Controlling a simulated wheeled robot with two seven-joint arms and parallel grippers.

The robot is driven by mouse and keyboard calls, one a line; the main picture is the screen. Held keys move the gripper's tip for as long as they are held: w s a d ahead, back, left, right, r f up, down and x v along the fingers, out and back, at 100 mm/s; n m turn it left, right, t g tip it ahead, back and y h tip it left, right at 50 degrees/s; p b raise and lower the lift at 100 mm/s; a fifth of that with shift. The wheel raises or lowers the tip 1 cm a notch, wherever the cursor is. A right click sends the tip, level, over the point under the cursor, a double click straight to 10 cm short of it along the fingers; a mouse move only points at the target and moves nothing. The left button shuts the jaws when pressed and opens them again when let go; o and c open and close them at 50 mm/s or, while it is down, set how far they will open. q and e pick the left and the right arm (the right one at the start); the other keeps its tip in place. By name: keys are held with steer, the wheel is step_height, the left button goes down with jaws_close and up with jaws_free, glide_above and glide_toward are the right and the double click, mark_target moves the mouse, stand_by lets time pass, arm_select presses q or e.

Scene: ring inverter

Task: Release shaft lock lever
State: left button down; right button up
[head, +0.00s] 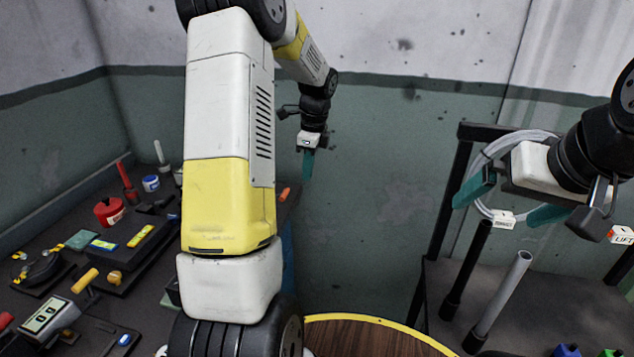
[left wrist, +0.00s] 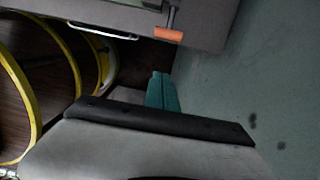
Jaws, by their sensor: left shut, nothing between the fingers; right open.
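An orange-tipped lever (head: 284,194), which may be the shaft lock lever, shows just right of my left arm in the head view. It also shows in the left wrist view (left wrist: 168,34), sticking out from a grey edge at the top. My left gripper (head: 308,165) points down near the back wall with its teal fingers together and empty. Its fingers (left wrist: 161,92) also show closed in the left wrist view, apart from the orange tip. My right gripper (head: 513,202) is open and empty at the right, beside a coiled hose. My left arm hides part of the bench.
A dark workbench (head: 50,210) at the left holds a red pot (head: 109,211), a blue-rimmed tin (head: 151,183) and tools. A round wooden top with a yellow rim (head: 370,319) stands at front centre. A rack with grey tubes (head: 503,300) and a LIFT label (head: 621,235) is at right.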

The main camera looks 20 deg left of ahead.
arm_select(q)
steer(key=shift+f, duration=0.1)
steer(key=a+f, duration=0.4)
steer(key=f, duration=0.4)
steer(key=shift+s+a, duration=0.2)
steer(key=shift+a, duration=0.2)
steer(key=shift+a+r, duration=0.1)
stand_by(0.3)
steer(key=shift+r+h, duration=0.2)
steer(key=shift+h, duration=0.2)
